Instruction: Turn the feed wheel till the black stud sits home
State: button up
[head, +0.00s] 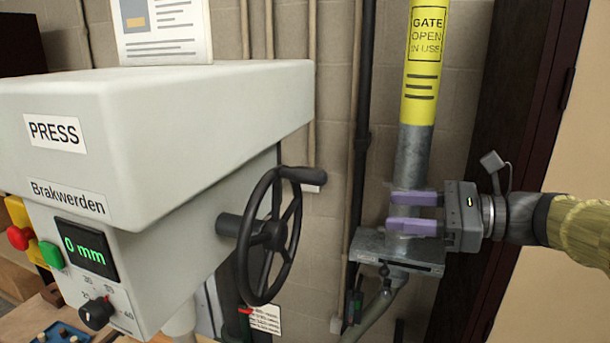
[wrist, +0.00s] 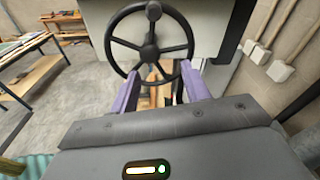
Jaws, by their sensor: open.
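The feed wheel (head: 272,236) is a black spoked handwheel on the side of the grey press (head: 200,95). A black handle (head: 300,174) stands out from the top of its rim. My gripper (head: 390,211) is to the right of the wheel, with its two purple fingers apart and empty, pointing left. In the wrist view, the wheel (wrist: 150,47) is ahead, beyond the spread fingertips (wrist: 160,70), and they do not touch it. I cannot make out a separate black stud. The display (head: 84,247) reads 0 mm.
A galvanised pipe (head: 410,150) with a yellow gate label and a metal slide gate (head: 370,248) stands behind my gripper. Red and green buttons and a black dial (head: 97,312) are on the press front. A workbench (wrist: 40,50) is far left in the wrist view.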

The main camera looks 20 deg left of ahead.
aim_at(303, 177)
jog(key=r, duration=0.1)
jog(key=r+y, duration=0.1)
jog(key=r, duration=0.1)
jog(key=shift+s+r+g, duration=0.3)
jog(key=shift+r, duration=0.05)
jog(key=shift+s, duration=0.1)
jog(key=a+p, duration=0.2)
jog(key=a, duration=0.3)
jog(key=w+a+p, duration=0.1)
jog(key=a+p, duration=0.1)
jog(key=a, duration=0.4)
jog(key=a+p, duration=0.2)
jog(key=a, duration=0.3)
jog(key=shift+w+a, duration=0.15)
jog(key=shift+w, duration=0.1)
jog(key=shift+w+a+f, duration=0.1)
jog(key=shift+w+a, duration=0.1)
jog(key=shift+a, duration=0.25)
jog(key=shift+s, duration=0.35)
jog(key=shift+c, duration=0.5)
jog(key=shift+w, duration=0.2)
grip_shut()
